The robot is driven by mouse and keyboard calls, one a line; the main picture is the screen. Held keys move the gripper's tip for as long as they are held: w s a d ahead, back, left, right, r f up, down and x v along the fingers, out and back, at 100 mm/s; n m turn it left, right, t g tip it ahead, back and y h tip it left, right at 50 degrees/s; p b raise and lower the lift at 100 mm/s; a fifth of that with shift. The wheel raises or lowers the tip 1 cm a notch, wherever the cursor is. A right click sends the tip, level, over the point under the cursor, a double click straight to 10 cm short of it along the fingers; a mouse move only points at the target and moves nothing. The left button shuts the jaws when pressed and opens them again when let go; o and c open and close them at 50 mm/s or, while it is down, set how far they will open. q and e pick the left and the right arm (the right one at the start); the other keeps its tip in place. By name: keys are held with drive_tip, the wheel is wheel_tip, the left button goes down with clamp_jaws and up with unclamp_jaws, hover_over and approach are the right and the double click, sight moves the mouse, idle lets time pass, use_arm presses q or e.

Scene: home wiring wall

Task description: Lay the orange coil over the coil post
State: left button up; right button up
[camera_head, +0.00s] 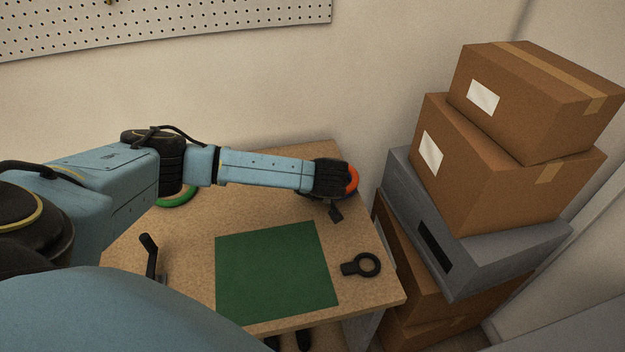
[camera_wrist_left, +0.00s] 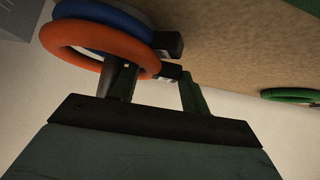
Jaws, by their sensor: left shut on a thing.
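My left gripper (camera_head: 337,208) is over the far right part of the wooden table. The orange coil (camera_head: 353,180) shows at its end, partly hidden by the wrist. In the left wrist view the orange coil (camera_wrist_left: 62,50) lies at the jaws (camera_wrist_left: 168,58), which are shut on it. A blue coil (camera_wrist_left: 112,18) is right behind it, close against it or touching. A black upright piece (camera_head: 150,255) stands at the table's left front; I cannot tell whether it is the coil post. My right gripper cannot be made out.
A green coil (camera_head: 178,198) lies at the back left, partly behind my arm; it also shows in the wrist view (camera_wrist_left: 290,96). A green mat (camera_head: 275,270) and black ring piece (camera_head: 366,265) lie in front. Stacked boxes (camera_head: 490,170) stand right. A pegboard (camera_head: 180,22) hangs above.

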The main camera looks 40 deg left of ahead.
use_arm(q)
drive_tip(key=o, duration=1.3)
drive_tip(key=shift+d, duration=0.1)
use_arm(e)
drive_tip(key=shift+d, duration=0.2)
use_arm(q)
drive_tip(key=p+v, duration=0.1)
drive_tip(key=v, duration=0.3)
drive_tip(key=shift+w+d+r, duration=0.1)
drive_tip(key=shift+w+r, duration=0.05)
drive_tip(key=shift+r, duration=0.05)
drive_tip(key=p+v, duration=0.1)
drive_tip(key=v, duration=0.8)
drive_tip(key=shift+s, duration=0.25)
use_arm(e)
drive_tip(key=shift+w+d+r, duration=0.15)
drive_tip(key=shift+r, duration=0.35)
drive_tip(key=shift+w+d+r, duration=0.1)
drive_tip(key=shift+d+r, duration=0.05)
drive_tip(key=shift+r, duration=0.35)
drive_tip(key=shift+s+d, duration=0.25)
